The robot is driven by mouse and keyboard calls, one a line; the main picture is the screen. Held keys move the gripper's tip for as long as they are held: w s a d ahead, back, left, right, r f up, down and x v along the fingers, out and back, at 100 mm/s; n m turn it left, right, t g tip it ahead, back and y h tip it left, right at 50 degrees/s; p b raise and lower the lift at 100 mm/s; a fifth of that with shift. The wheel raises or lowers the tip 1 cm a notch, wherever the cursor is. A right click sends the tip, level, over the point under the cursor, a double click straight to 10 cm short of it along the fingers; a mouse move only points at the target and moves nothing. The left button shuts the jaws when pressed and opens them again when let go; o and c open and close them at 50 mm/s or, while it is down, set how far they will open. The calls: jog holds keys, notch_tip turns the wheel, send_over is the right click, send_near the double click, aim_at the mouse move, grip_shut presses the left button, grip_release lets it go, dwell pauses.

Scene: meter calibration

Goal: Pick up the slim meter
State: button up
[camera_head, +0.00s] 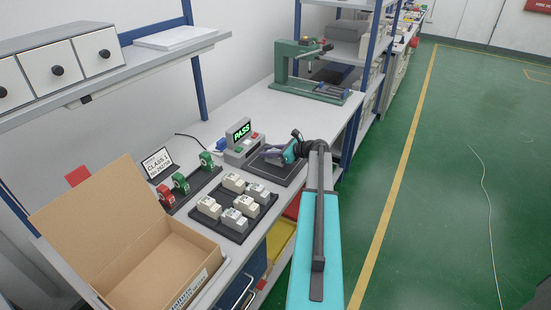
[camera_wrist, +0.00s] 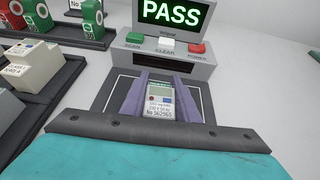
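A slim meter (camera_wrist: 160,102) with a pale face, a small display and a printed number label shows in the wrist view. It is between the two purple fingers of my gripper (camera_wrist: 160,80), over the dark test pad (camera_wrist: 112,97) in front of the test unit. The fingers flank the meter closely, but I cannot tell whether they press on it. In the head view my gripper (camera_head: 272,154) is low over the pad, and the meter cannot be made out there. The test unit (camera_head: 243,148) shows a green PASS on its screen (camera_wrist: 172,12).
A dark tray (camera_head: 232,232) with several pale meters lies nearer on the bench. Green and red meters (camera_head: 181,184) stand behind it beside a class sign (camera_head: 157,163). An open cardboard box (camera_head: 205,243) is at the front left. A green press (camera_head: 290,70) stands at the far end.

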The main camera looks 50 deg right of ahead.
jog(key=c, duration=0.3)
jog(key=shift+r+b, duration=0.35)
jog(key=shift+r, duration=0.3)
jog(key=shift+s+r+b, duration=0.3)
jog(key=shift+r, duration=0.25)
jog(key=shift+s+r+b, duration=0.25)
jog(key=shift+r+b, duration=0.05)
jog(key=shift+r, duration=0.2)
jog(key=s+b, duration=0.1)
jog(key=s, duration=0.4)
jog(key=s+d+r+b, duration=0.1)
jog(key=s, duration=0.4)
jog(key=s+d+b, duration=0.1)
jog(key=s, duration=0.3)
jog(key=shift+s+r, duration=0.3)
jog(key=shift+s, duration=0.1)
jog(key=shift+a, duration=0.1)
